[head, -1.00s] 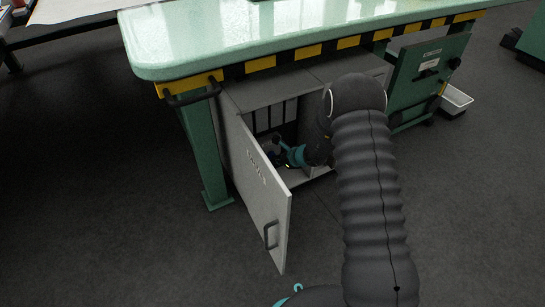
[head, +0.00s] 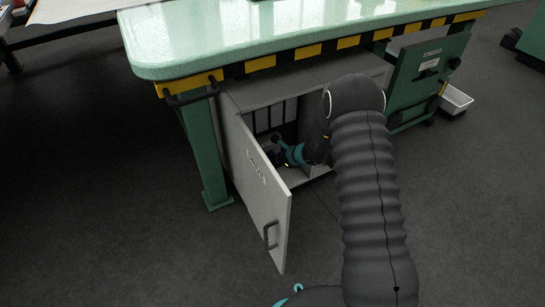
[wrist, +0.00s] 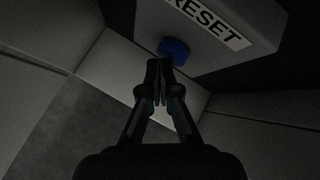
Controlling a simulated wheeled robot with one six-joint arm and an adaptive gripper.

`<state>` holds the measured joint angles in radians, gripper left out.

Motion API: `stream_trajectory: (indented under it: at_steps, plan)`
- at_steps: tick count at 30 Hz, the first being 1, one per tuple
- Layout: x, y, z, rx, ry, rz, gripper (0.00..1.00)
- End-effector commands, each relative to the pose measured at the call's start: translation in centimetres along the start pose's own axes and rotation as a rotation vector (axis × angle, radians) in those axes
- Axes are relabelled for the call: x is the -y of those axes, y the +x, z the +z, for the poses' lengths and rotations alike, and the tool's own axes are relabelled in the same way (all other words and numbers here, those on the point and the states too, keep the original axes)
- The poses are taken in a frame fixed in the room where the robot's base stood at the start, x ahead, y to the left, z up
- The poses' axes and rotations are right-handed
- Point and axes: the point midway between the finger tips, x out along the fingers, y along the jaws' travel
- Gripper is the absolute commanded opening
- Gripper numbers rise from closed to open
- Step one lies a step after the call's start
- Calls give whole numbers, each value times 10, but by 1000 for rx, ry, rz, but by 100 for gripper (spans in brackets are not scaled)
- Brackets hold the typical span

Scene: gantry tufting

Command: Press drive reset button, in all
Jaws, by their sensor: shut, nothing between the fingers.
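The drive reset button is a blue round knob (wrist: 173,50) on the underside or face of a pale box (wrist: 215,22) with a label reading RESET (wrist: 207,18), in the wrist view. My gripper (wrist: 158,66) is shut and empty, its fingertips at the lower edge of the blue button in the picture; I cannot tell whether they touch it. In the head view my gripper (head: 279,157) is inside the open grey cabinet (head: 262,96) under the table. The button is hidden in the head view.
The cabinet door (head: 255,185) stands open at the left of my arm. The green table top (head: 300,35) with its striped edge overhangs the cabinet. A green panel (head: 428,75) and a white bin (head: 456,100) are at the right. Open floor lies in front.

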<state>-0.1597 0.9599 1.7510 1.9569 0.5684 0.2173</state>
Motion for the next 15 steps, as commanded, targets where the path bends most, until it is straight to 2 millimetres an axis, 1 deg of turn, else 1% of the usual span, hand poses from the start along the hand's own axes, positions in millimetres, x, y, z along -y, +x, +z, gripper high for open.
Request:
stream_trajectory:
  at_steps: [15]
  plan:
    - [-9, -13, -9, 1, 1, -1, 0]
